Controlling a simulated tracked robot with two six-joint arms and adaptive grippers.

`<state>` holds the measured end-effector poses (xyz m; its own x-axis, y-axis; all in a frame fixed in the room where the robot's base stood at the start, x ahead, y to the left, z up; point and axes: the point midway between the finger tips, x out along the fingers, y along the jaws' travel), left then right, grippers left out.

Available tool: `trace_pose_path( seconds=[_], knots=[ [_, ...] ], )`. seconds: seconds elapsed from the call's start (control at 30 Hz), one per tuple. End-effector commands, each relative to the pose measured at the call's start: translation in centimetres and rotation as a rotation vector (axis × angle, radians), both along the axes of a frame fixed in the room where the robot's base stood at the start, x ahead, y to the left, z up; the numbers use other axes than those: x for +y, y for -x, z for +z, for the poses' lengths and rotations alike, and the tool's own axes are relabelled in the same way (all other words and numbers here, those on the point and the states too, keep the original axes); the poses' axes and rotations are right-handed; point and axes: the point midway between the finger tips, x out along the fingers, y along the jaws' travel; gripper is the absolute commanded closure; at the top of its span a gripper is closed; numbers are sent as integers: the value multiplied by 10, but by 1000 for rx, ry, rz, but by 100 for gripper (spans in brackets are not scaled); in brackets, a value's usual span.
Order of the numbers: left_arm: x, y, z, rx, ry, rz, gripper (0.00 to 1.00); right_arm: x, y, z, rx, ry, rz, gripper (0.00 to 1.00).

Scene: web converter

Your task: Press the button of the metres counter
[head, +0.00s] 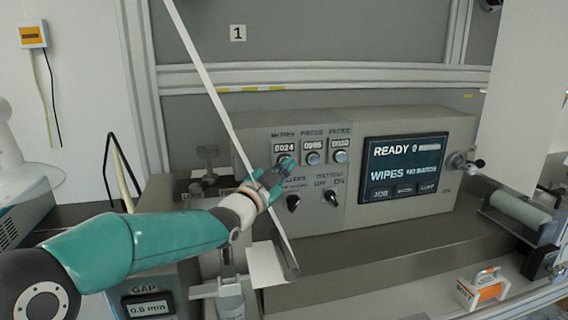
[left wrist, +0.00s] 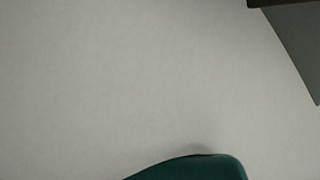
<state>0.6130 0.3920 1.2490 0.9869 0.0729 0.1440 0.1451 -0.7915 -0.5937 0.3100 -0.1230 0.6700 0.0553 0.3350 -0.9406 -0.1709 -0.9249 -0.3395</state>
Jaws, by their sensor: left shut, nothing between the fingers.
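The metres counter (head: 284,148) is the leftmost of three counters on the grey control panel (head: 375,217). Its display seems to read 0024. Its round button sits just under the display and is largely covered by the fingertips. My left gripper (head: 283,165) is shut and empty, its tips at or right in front of that button; I cannot tell whether they touch it. In the left wrist view a green part of my gripper (left wrist: 195,168) shows at the bottom against a blank pale surface. My right gripper is not in view.
The pieces counter (head: 313,145) and packs counter (head: 340,143) sit close to the right, each with a button below. Two black knobs are under the counters. A thin pale strip (head: 215,95) runs diagonally beside my gripper. A screen (head: 404,167) reads READY.

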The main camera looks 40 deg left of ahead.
Motion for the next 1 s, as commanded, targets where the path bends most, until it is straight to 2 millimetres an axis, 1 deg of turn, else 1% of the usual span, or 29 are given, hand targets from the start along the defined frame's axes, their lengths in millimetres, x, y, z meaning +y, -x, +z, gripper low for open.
trace_pose_path(
  seconds=[1.0],
  knots=[
    [8, -6, 0, 0, 0, 1, 100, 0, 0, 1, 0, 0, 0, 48]
  ],
)
